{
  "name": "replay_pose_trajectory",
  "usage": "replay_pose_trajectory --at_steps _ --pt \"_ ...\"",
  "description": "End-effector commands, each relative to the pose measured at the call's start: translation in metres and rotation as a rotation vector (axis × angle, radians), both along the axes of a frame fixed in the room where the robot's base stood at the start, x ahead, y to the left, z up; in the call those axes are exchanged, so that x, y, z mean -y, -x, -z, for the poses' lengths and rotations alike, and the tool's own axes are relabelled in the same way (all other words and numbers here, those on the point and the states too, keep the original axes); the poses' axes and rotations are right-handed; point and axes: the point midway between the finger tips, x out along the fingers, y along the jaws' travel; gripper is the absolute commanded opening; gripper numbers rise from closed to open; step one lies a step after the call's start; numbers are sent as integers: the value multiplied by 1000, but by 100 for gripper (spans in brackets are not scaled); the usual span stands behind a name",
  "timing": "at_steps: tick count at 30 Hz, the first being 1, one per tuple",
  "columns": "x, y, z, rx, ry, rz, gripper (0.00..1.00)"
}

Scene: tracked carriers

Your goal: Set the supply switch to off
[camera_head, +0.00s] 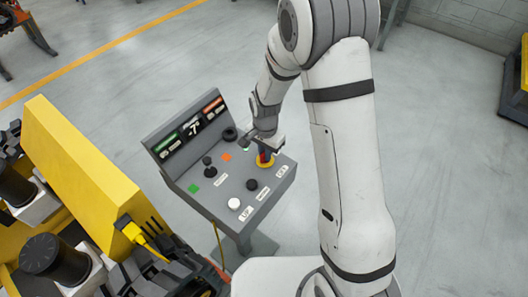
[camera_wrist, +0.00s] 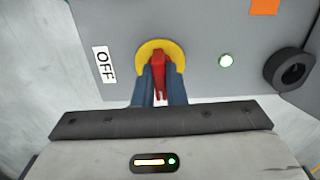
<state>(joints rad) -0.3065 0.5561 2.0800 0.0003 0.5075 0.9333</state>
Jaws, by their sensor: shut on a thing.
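The supply switch is a red handle (camera_wrist: 158,72) on a round yellow plate (camera_wrist: 173,47). A white label reading OFF (camera_wrist: 103,66) is on the panel to the left of the switch in the wrist view. My gripper (camera_wrist: 160,70) is over the switch with its blue fingers on both sides of the red handle, shut on it. The fingers hide part of the handle.
A white button (camera_head: 234,203) and black knobs are on the panel. A yellow machine (camera_head: 85,165) stands to the left. Open floor lies behind the panel.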

Motion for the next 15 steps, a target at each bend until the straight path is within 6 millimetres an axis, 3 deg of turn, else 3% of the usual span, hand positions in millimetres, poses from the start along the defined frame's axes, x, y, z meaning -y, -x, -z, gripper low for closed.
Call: replay_pose_trajectory --at_steps 15 --pt "0 -3 2 9 -1 -386 0"
